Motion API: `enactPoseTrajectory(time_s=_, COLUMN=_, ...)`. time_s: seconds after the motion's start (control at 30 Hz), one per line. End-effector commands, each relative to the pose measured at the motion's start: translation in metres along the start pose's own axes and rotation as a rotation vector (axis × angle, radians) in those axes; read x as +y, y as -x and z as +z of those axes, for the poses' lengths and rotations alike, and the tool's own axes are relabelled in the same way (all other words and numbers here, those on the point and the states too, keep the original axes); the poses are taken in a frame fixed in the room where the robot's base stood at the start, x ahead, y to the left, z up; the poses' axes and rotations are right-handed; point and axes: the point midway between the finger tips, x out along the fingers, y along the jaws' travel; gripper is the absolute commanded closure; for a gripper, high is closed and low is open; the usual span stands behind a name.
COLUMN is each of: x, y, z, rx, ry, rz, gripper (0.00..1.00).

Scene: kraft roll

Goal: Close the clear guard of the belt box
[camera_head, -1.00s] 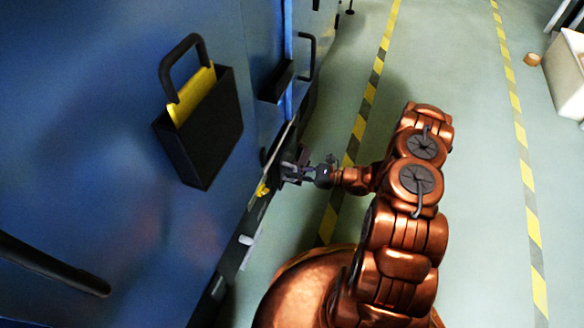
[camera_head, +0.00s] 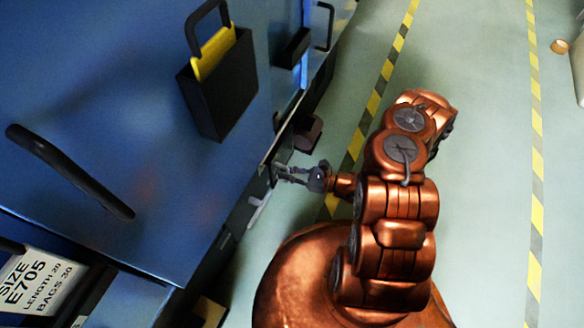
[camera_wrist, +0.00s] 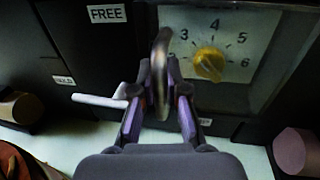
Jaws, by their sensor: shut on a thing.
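In the wrist view my gripper (camera_wrist: 160,100) is shut on a brownish upright bar (camera_wrist: 161,62), which looks like the handle of the clear guard. Behind it is a pale dial plate (camera_wrist: 225,35) with numbers and a yellow knob (camera_wrist: 209,64). A glassy, greenish area with a dark slanted edge at its right surrounds the plate. The guard's pane is hard to make out, and I cannot tell how far open it stands. In the head view my gripper (camera_head: 290,175) is at the low side of the blue machine, and the guard is too small to make out.
A white lever (camera_wrist: 100,101) sticks out left of my gripper, below a FREE label (camera_wrist: 106,14). It also shows in the head view (camera_head: 258,210). A brown block (camera_head: 308,133) projects just beyond my gripper. The blue machine (camera_head: 120,130) fills the left; open floor (camera_head: 460,130) lies right.

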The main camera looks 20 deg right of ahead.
Motion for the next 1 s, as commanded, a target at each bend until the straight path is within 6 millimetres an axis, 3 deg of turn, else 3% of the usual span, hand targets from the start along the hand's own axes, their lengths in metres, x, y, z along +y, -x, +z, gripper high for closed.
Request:
enactPoseTrajectory(time_s=0.4, x=0.0065, y=-0.0023, z=-0.0002, rx=0.0, ry=-0.003, rz=0.01, gripper=1.0)
enactPoseTrajectory(time_s=0.43, x=0.0067, y=-0.0023, z=-0.0003, rx=0.0, ry=-0.004, rz=0.011, gripper=0.85)
enactPoseTrajectory(time_s=0.67, x=0.0053, y=-0.0023, z=-0.0002, rx=0.0, ry=-0.003, rz=0.007, gripper=0.61)
enactPoseTrajectory(time_s=1.0, x=0.0034, y=-0.0005, z=-0.0001, rx=0.0, ry=-0.002, rz=0.002, gripper=0.61)
